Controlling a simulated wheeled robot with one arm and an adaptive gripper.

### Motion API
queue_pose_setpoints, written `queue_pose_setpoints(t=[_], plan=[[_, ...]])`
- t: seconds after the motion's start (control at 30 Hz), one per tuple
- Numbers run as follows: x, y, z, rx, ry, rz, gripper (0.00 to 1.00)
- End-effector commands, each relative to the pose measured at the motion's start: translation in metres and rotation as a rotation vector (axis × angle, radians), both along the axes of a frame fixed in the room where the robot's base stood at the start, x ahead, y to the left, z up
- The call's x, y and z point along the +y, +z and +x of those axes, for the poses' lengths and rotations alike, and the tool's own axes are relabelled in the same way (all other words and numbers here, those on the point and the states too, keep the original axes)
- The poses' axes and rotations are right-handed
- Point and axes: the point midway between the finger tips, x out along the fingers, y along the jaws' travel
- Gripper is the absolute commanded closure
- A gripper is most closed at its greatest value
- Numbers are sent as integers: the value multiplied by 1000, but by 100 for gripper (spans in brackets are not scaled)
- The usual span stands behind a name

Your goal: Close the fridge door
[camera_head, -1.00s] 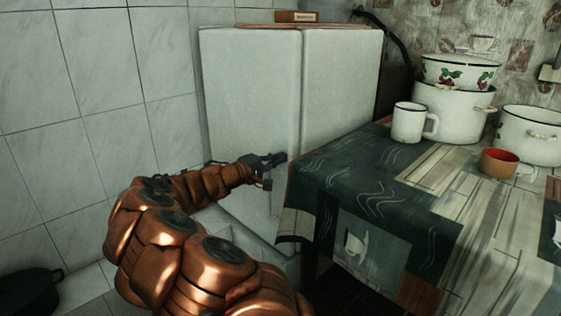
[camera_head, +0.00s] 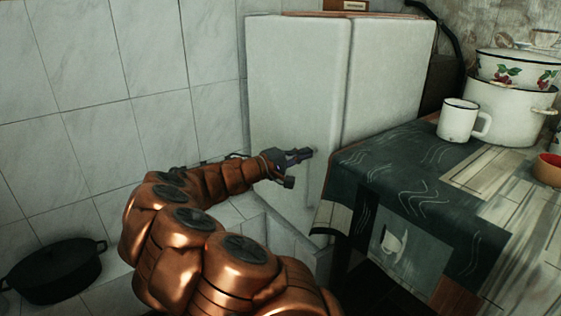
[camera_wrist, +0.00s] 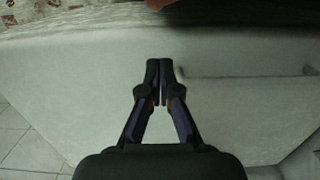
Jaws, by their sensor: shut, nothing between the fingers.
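The white fridge (camera_head: 390,75) stands in the corner against the tiled wall. Its pale door panel (camera_head: 295,85) faces left of a vertical edge, and any gap between door and body is hard to make out. My gripper (camera_head: 308,153) is shut and empty, in front of the lower part of the door near that vertical edge. In the wrist view, my gripper (camera_wrist: 160,66) points at the broad white door surface (camera_wrist: 90,85), with a thin dark line to the right of its fingertips. Whether the tips touch the surface I cannot tell.
A table with a dark patterned cloth (camera_head: 410,165) stands close on the right, its corner near my gripper. It bears a white mug (camera_head: 458,120), enamel pots (camera_head: 512,110) and a red bowl (camera_head: 549,166). A black pot (camera_head: 55,270) sits at lower left.

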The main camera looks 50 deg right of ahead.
Motion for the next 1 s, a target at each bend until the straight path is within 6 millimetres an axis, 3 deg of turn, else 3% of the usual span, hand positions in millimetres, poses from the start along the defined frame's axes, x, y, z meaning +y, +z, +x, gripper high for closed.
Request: queue_pose_setpoints(t=[0.3, 0.5, 1.0], plan=[[49, 3, 11, -1, 4, -1, 100], [70, 2, 14, -2, -1, -1, 100], [80, 6, 13, -5, -7, 3, 100]])
